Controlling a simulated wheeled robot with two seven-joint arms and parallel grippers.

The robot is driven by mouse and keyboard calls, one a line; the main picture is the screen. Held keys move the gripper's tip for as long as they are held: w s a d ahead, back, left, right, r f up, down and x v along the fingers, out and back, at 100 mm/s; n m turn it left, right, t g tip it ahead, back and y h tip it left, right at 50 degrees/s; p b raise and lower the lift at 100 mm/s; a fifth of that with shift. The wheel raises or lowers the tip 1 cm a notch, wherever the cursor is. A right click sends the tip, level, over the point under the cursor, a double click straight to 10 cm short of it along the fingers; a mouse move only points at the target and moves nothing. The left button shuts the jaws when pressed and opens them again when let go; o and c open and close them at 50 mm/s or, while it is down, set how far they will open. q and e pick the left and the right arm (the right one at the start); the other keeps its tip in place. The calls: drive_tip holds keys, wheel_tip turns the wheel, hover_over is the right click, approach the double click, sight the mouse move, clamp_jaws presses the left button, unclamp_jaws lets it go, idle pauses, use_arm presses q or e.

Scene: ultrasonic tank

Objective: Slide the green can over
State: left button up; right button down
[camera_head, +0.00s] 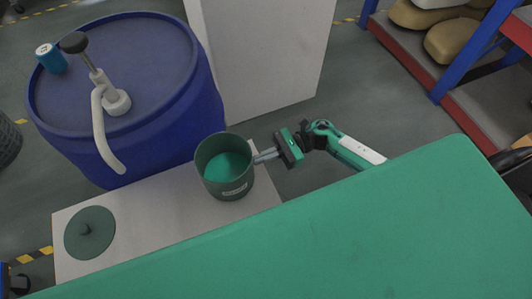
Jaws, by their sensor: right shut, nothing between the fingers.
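A dark green open can (238,190) with a pale label stands upright on a light grey surface, with bright green inside its open top. My right gripper (257,157) comes in from the right with its fingers shut and empty. Its tips are at the can's right side near the rim; I cannot tell whether they touch it. My left gripper is not in view.
A round dark green lid with a knob (90,234) lies at the left of the light surface (150,205). A large blue drum (160,60) with a pump (112,100) and a small blue can (50,60) stands behind. A white block (262,55) stands behind the can.

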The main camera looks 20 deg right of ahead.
sight(242, 167)
drive_tip(key=shift+a+f+b, duration=0.15)
drive_tip(key=shift+a+b, duration=0.25)
drive_tip(key=a+b, duration=0.3)
drive_tip(key=a, duration=0.2)
drive_tip(key=shift+s+a+f, duration=0.15)
drive_tip(key=a+b, duration=0.2)
drive_tip(key=a, duration=0.2)
drive_tip(key=a+b, duration=0.2)
drive_tip(key=a, duration=0.3)
drive_tip(key=a+b, duration=0.2)
drive_tip(key=a, duration=0.3)
drive_tip(key=shift+s+a+r, duration=0.2)
drive_tip(key=shift+r, duration=0.05)
drive_tip(key=shift+a, duration=0.45)
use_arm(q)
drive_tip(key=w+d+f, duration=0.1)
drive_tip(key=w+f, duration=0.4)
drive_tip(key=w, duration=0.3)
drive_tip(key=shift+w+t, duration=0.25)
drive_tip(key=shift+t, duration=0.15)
use_arm(e)
drive_tip(key=shift+r, duration=0.1)
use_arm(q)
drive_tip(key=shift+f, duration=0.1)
